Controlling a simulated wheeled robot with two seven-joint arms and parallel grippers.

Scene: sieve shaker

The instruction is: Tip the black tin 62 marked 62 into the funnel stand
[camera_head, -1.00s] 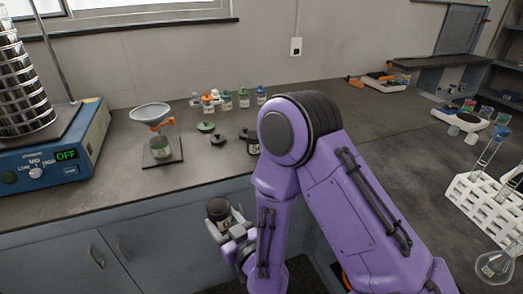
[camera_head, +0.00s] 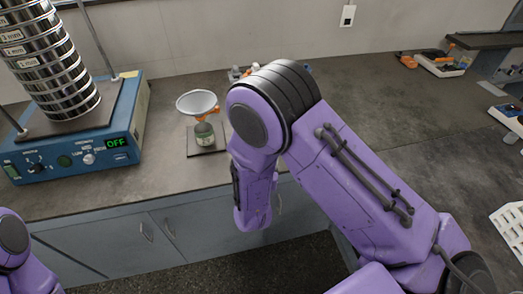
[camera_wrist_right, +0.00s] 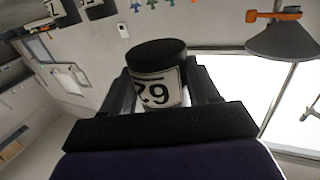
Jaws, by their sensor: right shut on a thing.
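The black tin (camera_wrist_right: 157,60) with a white label shows in the right wrist view. Its number appears inverted, as does the whole scene there, so the tin looks roughly upright. My right gripper (camera_wrist_right: 163,90) is shut on it; in the head view my own arm hides both. The funnel stand has a pale funnel (camera_head: 197,102), an orange holder and a dark base (camera_head: 207,150), with a labelled jar (camera_head: 204,135) under the funnel. The funnel also shows in the wrist view (camera_wrist_right: 283,42), apart from the tin. My left gripper is out of view.
The blue sieve shaker (camera_head: 85,150) with its sieve stack (camera_head: 50,60) stands left of the funnel stand. Small bottles behind are mostly hidden by my right arm. A white rack (camera_head: 512,228) is at the right edge.

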